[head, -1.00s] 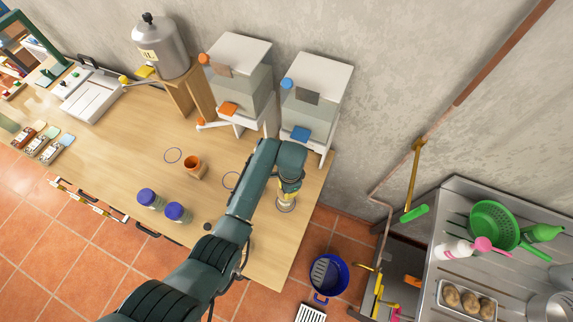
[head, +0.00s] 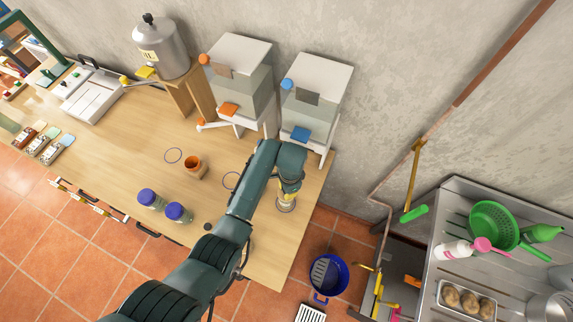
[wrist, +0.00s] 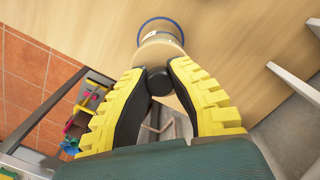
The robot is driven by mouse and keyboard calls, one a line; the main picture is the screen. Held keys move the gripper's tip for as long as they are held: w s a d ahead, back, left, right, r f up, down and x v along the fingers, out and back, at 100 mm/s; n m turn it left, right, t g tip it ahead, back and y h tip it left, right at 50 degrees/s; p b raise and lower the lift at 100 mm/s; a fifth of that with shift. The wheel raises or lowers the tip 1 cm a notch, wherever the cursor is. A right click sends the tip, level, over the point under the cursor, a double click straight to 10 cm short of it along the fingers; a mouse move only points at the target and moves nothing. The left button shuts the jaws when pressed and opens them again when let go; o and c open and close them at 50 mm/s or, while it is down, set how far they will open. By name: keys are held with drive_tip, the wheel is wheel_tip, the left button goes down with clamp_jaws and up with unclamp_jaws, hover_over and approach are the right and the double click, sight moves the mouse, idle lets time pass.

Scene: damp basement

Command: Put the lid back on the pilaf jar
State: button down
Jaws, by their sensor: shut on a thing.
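My gripper (wrist: 158,88) has yellow, black-padded fingers and is shut on the black knob of the lid. The lid (wrist: 160,54) is a pale tan disc, seen past the fingertips in the wrist view. Just beyond the lid is a jar (wrist: 158,33) with a pale label, standing at a blue ring on the tabletop. The lid hides most of it. I cannot tell whether the lid rests on the rim or hangs just above it. In the head view the gripper (head: 289,186) points down over the jar (head: 286,206), near the table's right end.
Two blue-capped jars (head: 178,212) and an orange-topped pot (head: 194,164) stand left of my arm on the wooden table (head: 125,160). Two white dispensers (head: 318,85) stand behind. A blue bucket (head: 328,275) is on the floor to the right.

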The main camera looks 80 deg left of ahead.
idle(0.4)
drive_tip(key=shift+c, duration=2.4)
unclamp_jaws()
drive_tip(key=shift+r, duration=0.15)
wheel_tip(320, 180, up, 7)
drive_tip(key=p, duration=0.7)
drive_tip(key=shift+c, duration=0.4)
clamp_jaws()
